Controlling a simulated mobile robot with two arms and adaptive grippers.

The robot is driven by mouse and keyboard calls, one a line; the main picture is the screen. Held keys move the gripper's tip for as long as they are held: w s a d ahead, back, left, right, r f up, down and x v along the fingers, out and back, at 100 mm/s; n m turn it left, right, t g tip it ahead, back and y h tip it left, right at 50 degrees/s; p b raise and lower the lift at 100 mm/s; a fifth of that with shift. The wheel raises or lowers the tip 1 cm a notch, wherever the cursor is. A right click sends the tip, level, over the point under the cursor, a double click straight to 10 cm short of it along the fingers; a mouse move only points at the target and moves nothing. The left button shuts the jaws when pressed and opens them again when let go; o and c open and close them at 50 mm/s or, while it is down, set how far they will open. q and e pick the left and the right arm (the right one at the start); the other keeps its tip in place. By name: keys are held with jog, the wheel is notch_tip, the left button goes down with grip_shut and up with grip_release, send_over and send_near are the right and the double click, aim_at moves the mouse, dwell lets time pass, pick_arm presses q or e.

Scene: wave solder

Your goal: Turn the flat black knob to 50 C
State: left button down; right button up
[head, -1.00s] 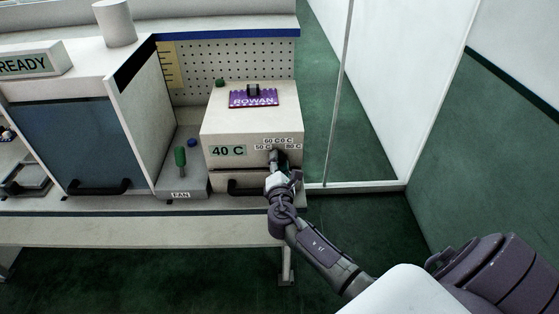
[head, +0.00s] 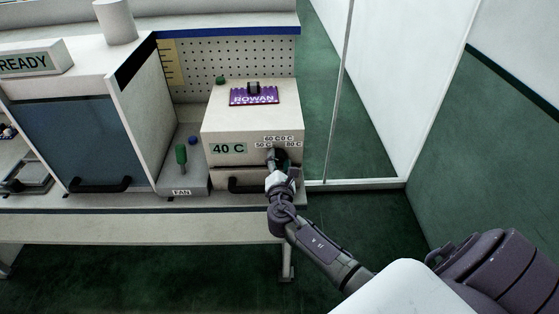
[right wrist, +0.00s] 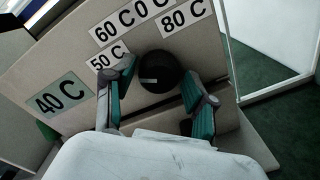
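The black knob (right wrist: 158,72) sits on the front panel of the beige box (head: 240,125), below small labels reading 50 C (right wrist: 107,57), 60 C and 80 C (right wrist: 187,15). A short pale mark shows on the knob's left part. The green display (right wrist: 61,97) reads 40 C. My right gripper (right wrist: 160,76) has its teal-padded fingers on either side of the knob. Narrow gaps seem to show beside it; contact is unclear. In the head view my right gripper (head: 278,163) hides most of the knob. My left gripper is not in view.
A drawer handle (head: 243,187) is just below and left of my right gripper. A green-handled lever (head: 181,155) labelled FAN stands further left. A purple ROWAN sign (head: 254,97) lies on the box. A glass panel stands to the right.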

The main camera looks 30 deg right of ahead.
jog(key=shift+o, duration=0.4)
jog(key=shift+r, duration=0.1)
jog(key=v, duration=1.2)
jog(key=s+a+f+m+g+y, duration=0.15)
jog(key=s+f, duration=0.25)
jog(key=f, duration=0.6)
jog(key=s+f+m+g+y, duration=0.2)
jog(key=s+f+g, duration=0.1)
jog(key=f, duration=0.7)
jog(key=s+a+f+m+g+y, duration=0.1)
jog(key=s+f+m+g+y, duration=0.2)
jog(key=f, duration=0.7)
jog(key=s+a+f+m+g+y, duration=0.1)
jog(key=s+f+m, duration=0.3)
jog(key=s, duration=0.6)
jog(key=s+a+f+m+g+y, duration=0.1)
jog(key=s+a+f+m+g, duration=0.1)
jog(key=s+f, duration=0.6)
jog(key=s+a+f+m+g+y, duration=0.1)
jog(key=s+f+m, duration=0.4)
jog(key=s, duration=0.9)
jog(key=shift+a+f+m+g, duration=0.35)
jog(key=shift+a+f+g, duration=0.2)
jog(key=shift+g, duration=0.7)
